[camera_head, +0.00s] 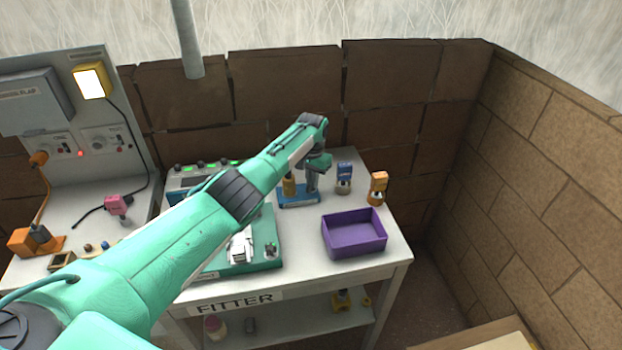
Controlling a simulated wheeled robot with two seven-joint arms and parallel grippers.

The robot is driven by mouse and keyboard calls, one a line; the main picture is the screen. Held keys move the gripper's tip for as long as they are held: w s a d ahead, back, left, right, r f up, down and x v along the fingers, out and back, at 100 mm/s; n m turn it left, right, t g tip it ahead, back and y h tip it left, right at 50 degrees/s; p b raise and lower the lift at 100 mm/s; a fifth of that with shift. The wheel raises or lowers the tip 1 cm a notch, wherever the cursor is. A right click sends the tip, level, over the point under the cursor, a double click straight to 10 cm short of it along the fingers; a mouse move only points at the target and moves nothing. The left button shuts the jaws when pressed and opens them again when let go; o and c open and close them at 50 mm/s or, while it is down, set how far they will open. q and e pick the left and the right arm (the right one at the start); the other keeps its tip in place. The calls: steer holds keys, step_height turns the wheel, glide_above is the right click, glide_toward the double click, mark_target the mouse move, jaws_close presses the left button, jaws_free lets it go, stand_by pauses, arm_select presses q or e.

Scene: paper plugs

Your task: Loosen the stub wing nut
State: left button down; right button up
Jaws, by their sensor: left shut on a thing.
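My left arm reaches across from the lower left to the back of the white table. Its gripper (312,187) points down over the right part of a small blue stand (298,202). The gripper is shut on a small part at the stand, which appears to be the stub wing nut; the fingers hide most of it. A yellow upright piece (290,185) stands on the same stand, just left of the fingers. My right gripper is not in view.
A purple open tray (353,245) sits in front of the stand to the right. A blue-topped piece (344,178) and an orange-topped piece (377,188) stand right of the stand. A green case (262,258) lies partly under my arm. Brick walls close off the back and right.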

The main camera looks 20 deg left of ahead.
arm_select(q)
steer(key=n+p, duration=0.1)
steer(key=n, duration=0.2)
steer(key=shift+n, duration=0.4)
steer(key=n+p, duration=0.1)
steer(key=n, duration=0.3)
steer(key=shift+n, duration=0.4)
steer(key=n, duration=0.4)
steer(key=shift+n, duration=0.3)
steer(key=n, duration=0.4)
steer(key=shift+n+p, duration=0.3)
steer(key=shift+p, duration=0.05)
steer(key=c, duration=1.6)
jaws_free()
steer(key=shift+r, duration=0.1)
step_height(320, 180, up, 4)
steer(key=p, duration=0.4)
